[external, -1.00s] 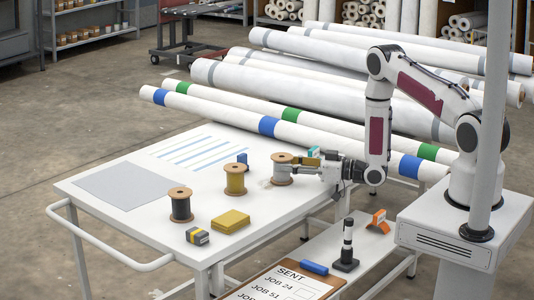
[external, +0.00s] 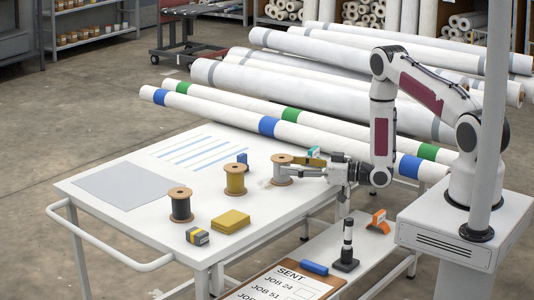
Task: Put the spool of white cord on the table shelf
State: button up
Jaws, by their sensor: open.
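The spool of white cord (external: 281,169) stands upright on the white table top (external: 135,215) near its right end, with wooden flanges. My gripper (external: 291,174) is open and reaches in level from the right, its fingers at the spool's right side. The fingers partly overlap the spool in the view, so I cannot tell whether they touch it. A lower white shelf (external: 325,232) runs at the table's right side, below the top.
A yellow cord spool (external: 235,180), a black cord spool (external: 180,205), a yellow pad (external: 231,222) and a grey-yellow block (external: 197,236) are on the table. The shelf bears a black stamp (external: 346,258), an orange tool (external: 379,221), a blue block (external: 314,268) and a clipboard (external: 255,293).

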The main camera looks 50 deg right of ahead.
jog(key=v, duration=0.4)
jog(key=shift+w+d, duration=0.1)
jog(key=shift+d, duration=0.1)
jog(key=shift+v, duration=1)
jog(key=shift+o, duration=0.6)
jog(key=shift+a, duration=0.1)
jog(key=shift+w+a+r+m+h, duration=0.15)
jog(key=shift+w+a+m+h, duration=0.55)
jog(key=shift+a+h, duration=0.15)
jog(key=shift+w+a+m+h, duration=0.3)
jog(key=shift+a+m+h, duration=0.45)
jog(key=shift+h, duration=0.3)
jog(key=shift+s+a+r+m+h, duration=0.2)
jog(key=shift+a+m+h, duration=0.4)
jog(key=shift+h, duration=0.3)
jog(key=shift+s+a+r+m+h, duration=0.15)
jog(key=shift+s+m+h, duration=0.1)
jog(key=shift+h, duration=0.25)
jog(key=shift+s+a+r+m+h, duration=0.1)
jog(key=shift+s+a+m+h, duration=0.15)
jog(key=shift+h, duration=0.25)
jog(key=shift+d, duration=0.15)
